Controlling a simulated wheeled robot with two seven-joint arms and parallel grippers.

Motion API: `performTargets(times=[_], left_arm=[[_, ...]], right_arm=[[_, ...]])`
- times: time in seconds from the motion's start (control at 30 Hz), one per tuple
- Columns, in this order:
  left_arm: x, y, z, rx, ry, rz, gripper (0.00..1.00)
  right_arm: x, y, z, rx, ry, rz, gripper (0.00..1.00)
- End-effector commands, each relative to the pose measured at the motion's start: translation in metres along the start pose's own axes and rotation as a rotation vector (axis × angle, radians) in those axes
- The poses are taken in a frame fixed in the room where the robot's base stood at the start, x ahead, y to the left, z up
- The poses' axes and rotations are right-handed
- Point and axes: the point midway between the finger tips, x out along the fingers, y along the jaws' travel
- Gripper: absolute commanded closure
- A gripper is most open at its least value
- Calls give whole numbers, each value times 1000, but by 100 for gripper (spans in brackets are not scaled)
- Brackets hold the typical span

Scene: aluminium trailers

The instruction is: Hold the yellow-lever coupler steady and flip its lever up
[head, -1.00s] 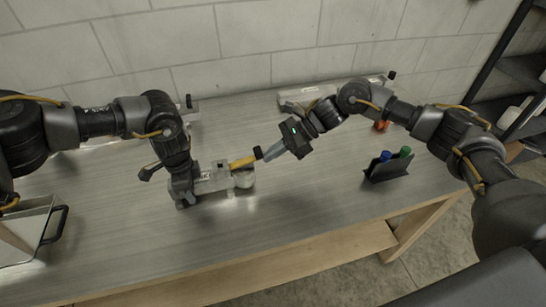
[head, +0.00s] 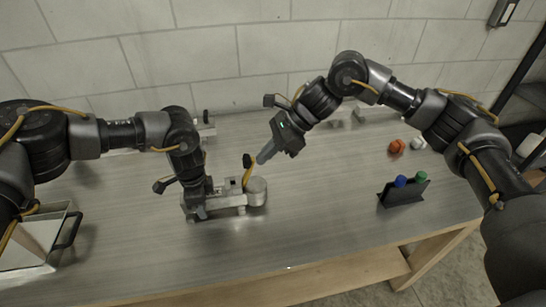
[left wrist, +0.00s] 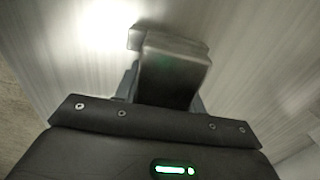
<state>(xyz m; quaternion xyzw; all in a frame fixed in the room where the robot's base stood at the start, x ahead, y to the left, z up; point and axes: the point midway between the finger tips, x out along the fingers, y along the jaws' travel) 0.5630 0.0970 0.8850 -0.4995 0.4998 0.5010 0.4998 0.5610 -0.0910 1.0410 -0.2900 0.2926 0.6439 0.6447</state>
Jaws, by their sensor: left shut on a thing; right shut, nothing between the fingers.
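The yellow-lever coupler (head: 235,199) lies on the metal table in the head view, with a round end at its right. Its yellow lever (head: 248,172) stands up steeply from the body, with a black tip. My left gripper (head: 196,207) is shut on the coupler's left part. The left wrist view shows a grey metal block of the coupler (left wrist: 174,62) between the fingers. My right gripper (head: 263,157) is shut and empty. Its fingertips are right beside the lever's upper part; whether they touch it I cannot tell.
A black holder (head: 403,194) with a blue and a green cylinder stands at the right. An orange item (head: 396,146) and a small white item (head: 418,143) lie behind it. A metal tray (head: 62,225) is at the left. Other metal parts are at the back. The front middle is clear.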

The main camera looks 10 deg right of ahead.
Motion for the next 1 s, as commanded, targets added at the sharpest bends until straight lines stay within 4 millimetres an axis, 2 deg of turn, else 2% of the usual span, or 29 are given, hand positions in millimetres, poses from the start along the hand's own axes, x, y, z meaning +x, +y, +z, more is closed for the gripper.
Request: performTargets(times=[0.1,0.4,1.0], left_arm=[[0,0,-1,1,2,0,89],[0,1,-4,4,6,1,89],[2,2,-6,7,10,4,90]], right_arm=[[2,0,10,-7,-7,1,100],[5,1,19,-8,-9,3,100],[4,1,16,-7,-9,3,100]])
